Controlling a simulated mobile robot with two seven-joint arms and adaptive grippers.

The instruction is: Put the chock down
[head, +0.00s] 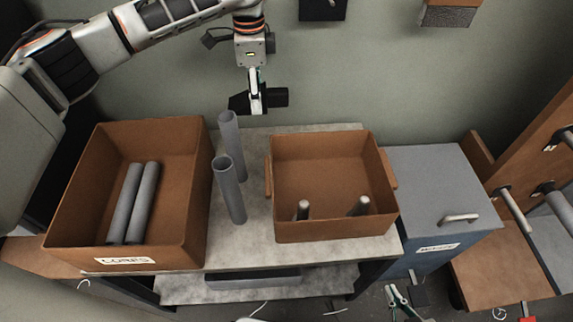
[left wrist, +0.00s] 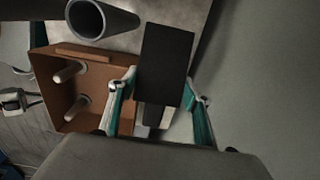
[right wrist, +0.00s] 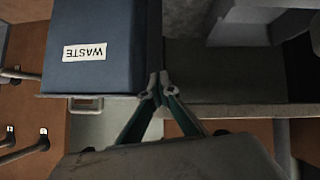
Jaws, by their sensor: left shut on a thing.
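The chock (head: 275,97) is a dark block held in my left gripper (head: 256,103), above the back of the grey table and behind the standing tubes. In the left wrist view the black chock (left wrist: 167,62) sits between the two teal fingers, clear of the table as far as I can tell. A paler part shows under its lower end. My right gripper (head: 403,297) is low at the front, by the blue waste bin. In the right wrist view its fingertips (right wrist: 158,82) meet with nothing visible between them.
Two grey tubes (head: 231,190) stand upright on the table (head: 330,252). A brown CORES box (head: 190,225) with two lying tubes is left. A brown tray (head: 335,229) with two pegs is right. The blue waste bin (head: 430,262) and a wooden rack (head: 545,130) lie further right.

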